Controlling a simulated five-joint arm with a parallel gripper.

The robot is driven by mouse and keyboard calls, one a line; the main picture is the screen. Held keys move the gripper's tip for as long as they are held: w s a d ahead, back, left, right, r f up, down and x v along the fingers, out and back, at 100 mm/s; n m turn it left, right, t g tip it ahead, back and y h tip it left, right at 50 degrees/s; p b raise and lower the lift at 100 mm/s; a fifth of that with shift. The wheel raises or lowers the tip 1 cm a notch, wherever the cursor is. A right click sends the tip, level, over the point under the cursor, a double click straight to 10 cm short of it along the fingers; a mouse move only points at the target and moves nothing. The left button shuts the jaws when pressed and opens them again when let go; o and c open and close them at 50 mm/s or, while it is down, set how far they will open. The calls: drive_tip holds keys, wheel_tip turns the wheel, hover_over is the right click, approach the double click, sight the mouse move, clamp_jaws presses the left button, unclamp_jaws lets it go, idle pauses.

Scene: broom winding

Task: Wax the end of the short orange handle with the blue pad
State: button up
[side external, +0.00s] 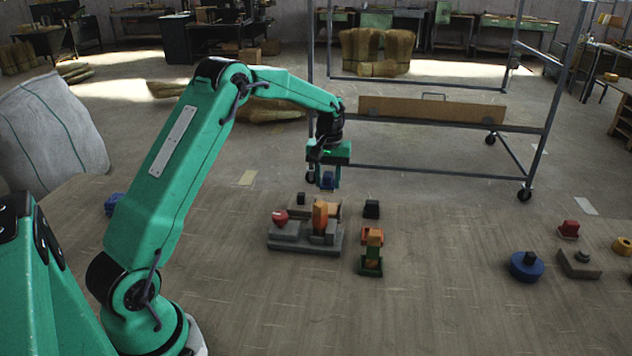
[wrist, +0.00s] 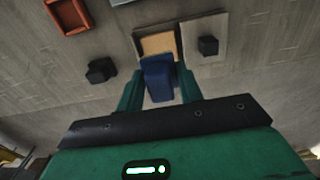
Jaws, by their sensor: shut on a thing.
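My gripper (side external: 326,183) is shut on the blue pad (side external: 327,179) and holds it above the far side of the grey fixture. The pad also shows between the fingers in the wrist view (wrist: 158,78). A short orange handle (side external: 320,214) stands upright in the grey fixture (side external: 292,247), below and a little left of my gripper in the side view. A gap shows between the pad and the handle's top end. I cannot make out the handle in the wrist view.
A blue round piece (side external: 526,266) lies farther right, past bare tabletop.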

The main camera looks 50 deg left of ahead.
drive_tip(key=shift+f, duration=2.75)
drive_tip(key=shift+f, duration=0.65)
idle(0.8)
drive_tip(key=shift+r, duration=3.6)
drive_tip(key=s+d+r+m, duration=0.4)
drive_tip(key=s+d+r, duration=0.1)
drive_tip(key=d, duration=0.4)
drive_tip(key=s+d+r+m, duration=0.4)
drive_tip(key=s+d, duration=0.3)
drive_tip(key=d, duration=0.2)
drive_tip(key=shift+s+d+r+m, duration=0.2)
drive_tip(key=shift+s+r+m, duration=0.15)
drive_tip(key=shift+m, duration=0.15)
